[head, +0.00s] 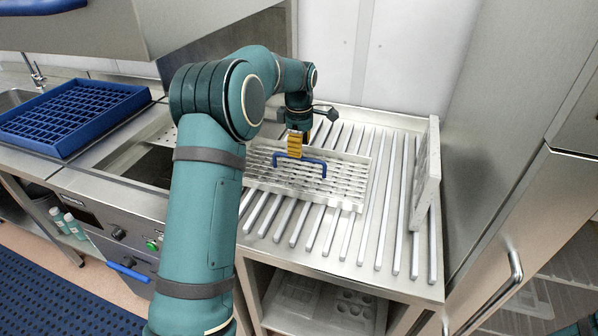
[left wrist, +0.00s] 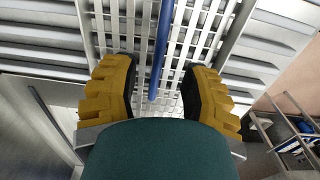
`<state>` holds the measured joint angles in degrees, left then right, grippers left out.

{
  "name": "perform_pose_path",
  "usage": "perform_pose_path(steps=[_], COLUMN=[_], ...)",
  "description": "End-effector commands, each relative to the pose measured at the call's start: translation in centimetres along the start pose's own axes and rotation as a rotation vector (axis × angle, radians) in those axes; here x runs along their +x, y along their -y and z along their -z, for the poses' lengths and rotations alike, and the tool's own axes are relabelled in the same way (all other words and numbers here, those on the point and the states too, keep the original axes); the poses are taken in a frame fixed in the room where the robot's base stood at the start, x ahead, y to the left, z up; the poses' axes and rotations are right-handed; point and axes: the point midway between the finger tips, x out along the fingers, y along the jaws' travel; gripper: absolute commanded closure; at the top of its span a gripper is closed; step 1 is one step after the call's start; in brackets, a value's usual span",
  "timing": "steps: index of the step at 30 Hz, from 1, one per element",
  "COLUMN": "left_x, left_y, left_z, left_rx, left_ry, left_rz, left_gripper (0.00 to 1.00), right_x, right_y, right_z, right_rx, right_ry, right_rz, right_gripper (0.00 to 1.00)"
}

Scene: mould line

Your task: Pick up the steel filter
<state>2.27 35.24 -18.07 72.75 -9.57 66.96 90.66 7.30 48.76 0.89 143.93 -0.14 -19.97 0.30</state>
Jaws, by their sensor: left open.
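The steel filter (head: 340,187) is a flat slatted panel with a blue handle (head: 313,161). It lies on the ribbed steel drain surface in the head view; my left arm hides its left part. In the left wrist view the gripper (left wrist: 160,95) is open, one finger on each side of the blue handle (left wrist: 160,50), with gaps between. The filter's slats (left wrist: 115,30) show beneath. My right gripper is not in view.
A blue rack (head: 72,115) sits on the counter at left. An upright perforated steel panel (head: 426,175) stands at the drain surface's right edge, beside a tall steel cabinet (head: 520,110). A raised steel hood (head: 150,30) overhangs the upper left. Ribbed surface (head: 395,240) is free right of the filter.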

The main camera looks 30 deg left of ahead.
Motion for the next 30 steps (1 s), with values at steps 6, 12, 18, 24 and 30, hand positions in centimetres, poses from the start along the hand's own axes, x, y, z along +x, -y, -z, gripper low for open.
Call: perform_pose_path(steps=[6, 12, 18, 24, 30], left_x=[3.0, 5.0, 4.9, 4.9, 4.8], left_y=[0.0, 0.0, 0.0, 0.0, -0.1], left_z=[0.2, 0.2, 0.2, 0.2, 0.2], left_rx=[0.000, 0.001, 0.001, 0.001, 0.000], left_ry=[-0.001, -0.001, -0.001, -0.001, 0.000], left_rz=[0.004, 0.001, 0.001, 0.001, -0.001], left_gripper=[0.55, 0.55, 0.55, 1.00, 1.00], right_x=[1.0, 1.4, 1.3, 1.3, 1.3], right_y=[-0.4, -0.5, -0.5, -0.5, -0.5], right_z=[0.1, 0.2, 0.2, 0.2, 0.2], right_rx=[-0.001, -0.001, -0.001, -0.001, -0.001], right_ry=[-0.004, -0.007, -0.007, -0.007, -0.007], right_rz=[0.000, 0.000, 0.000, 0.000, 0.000], right_gripper=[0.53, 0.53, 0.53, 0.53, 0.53])
